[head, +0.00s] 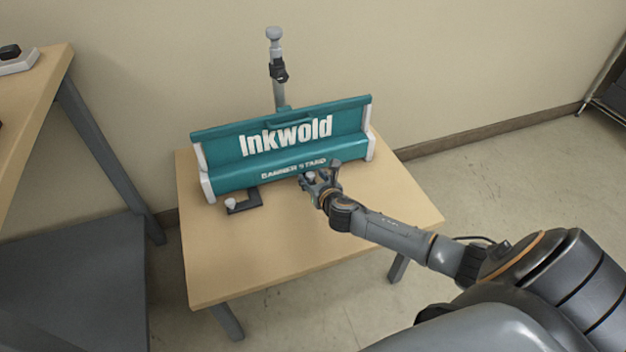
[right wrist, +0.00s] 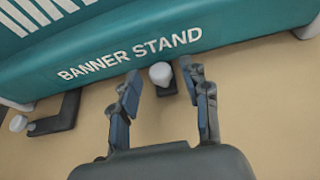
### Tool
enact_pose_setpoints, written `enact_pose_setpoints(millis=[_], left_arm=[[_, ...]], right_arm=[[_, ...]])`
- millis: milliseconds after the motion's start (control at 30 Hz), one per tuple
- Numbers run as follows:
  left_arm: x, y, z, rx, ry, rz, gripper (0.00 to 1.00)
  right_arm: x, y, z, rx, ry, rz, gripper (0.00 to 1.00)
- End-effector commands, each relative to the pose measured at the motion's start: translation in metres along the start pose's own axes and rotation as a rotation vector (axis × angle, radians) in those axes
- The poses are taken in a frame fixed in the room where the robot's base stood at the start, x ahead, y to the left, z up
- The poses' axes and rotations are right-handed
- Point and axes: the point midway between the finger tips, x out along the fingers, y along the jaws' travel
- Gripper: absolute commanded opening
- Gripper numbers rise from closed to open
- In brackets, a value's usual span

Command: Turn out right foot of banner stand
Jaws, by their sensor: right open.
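The teal banner stand (head: 285,150) with white end caps lies on the wooden table, its label facing me. Its left foot, a dark bracket (head: 248,201) with a white knob, sticks out in front; it also shows in the right wrist view (right wrist: 58,116). My right gripper (head: 320,181) is open at the stand's front edge. In the right wrist view, the right foot's pale knob (right wrist: 160,73) stands between the fingertips, with a gap on both sides. Only a little dark material shows below that knob; the rest of this foot is hidden. My left gripper is out of view.
A pole (head: 276,65) with a dark clamp rises behind the stand near the wall. The table (head: 235,270) is bare in front of the stand. A taller bench (head: 45,75) stands at left, and a dark frame (head: 608,95) at far right.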

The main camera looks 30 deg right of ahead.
Motion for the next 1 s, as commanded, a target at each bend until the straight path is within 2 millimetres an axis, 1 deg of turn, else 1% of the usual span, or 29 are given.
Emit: enact_pose_setpoints(millis=[167, 200, 367, 400, 433, 767, 1000], left_arm=[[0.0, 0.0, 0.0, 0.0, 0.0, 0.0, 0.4], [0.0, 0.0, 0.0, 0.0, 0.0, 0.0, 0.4], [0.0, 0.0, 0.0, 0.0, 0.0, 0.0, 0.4], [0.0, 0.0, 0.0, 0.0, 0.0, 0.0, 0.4], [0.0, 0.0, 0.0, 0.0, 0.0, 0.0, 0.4], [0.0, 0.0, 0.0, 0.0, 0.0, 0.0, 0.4], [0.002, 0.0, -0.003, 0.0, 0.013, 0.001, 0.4]], right_arm=[[0.0, 0.0, 0.0, 0.0, 0.001, 0.0, 0.47], [0.0, 0.0, 0.0, 0.0, 0.001, 0.0, 0.45], [0.0, 0.0, 0.0, 0.001, 0.001, 0.0, 0.12], [0.0, 0.0, 0.0, 0.001, 0.001, 0.0, 0.04], [0.0, 0.0, 0.0, 0.001, 0.001, 0.0, 0.0], [-0.001, -0.001, -0.001, -0.004, 0.001, 0.009, 0.0], [-0.007, -0.01, -0.005, -0.038, 0.003, 0.082, 0.0]])
